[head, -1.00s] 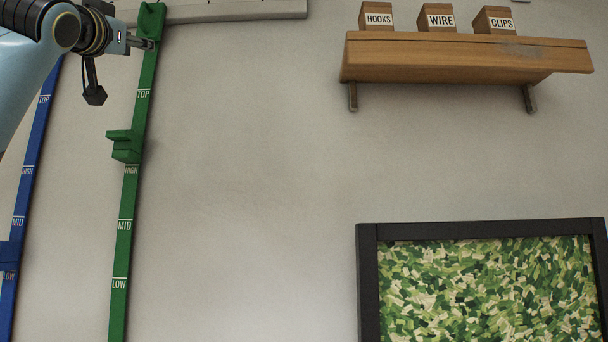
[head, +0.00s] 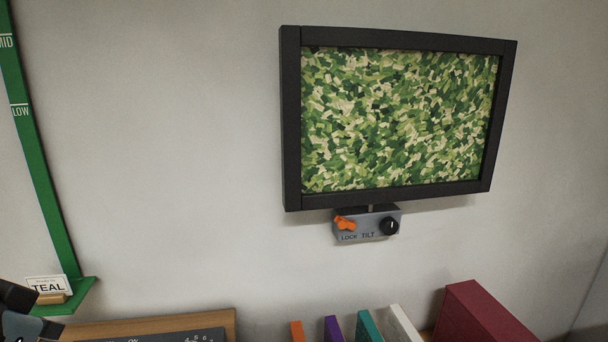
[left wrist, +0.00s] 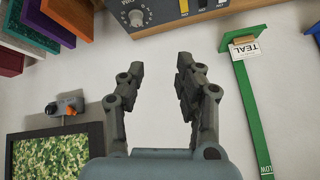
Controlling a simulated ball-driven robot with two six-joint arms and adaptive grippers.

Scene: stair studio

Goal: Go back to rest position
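My left gripper (left wrist: 160,66) is open and empty in the left wrist view, its two dark fingers apart with pale wall visible between them. Part of my left arm, dark and blue-grey, shows at the lower left edge of the head view, close to the foot of the green rail (head: 45,190). The fingers cannot be made out clearly there. My right gripper is in neither view.
A black-framed green picture (head: 292,120) hangs above a grey LOCK/TILT box (head: 370,232) with an orange lever. A TEAL card (head: 47,285) stands at the rail's foot. Coloured upright items and a maroon box (head: 480,315) line the bottom. The wall between rail and picture is clear.

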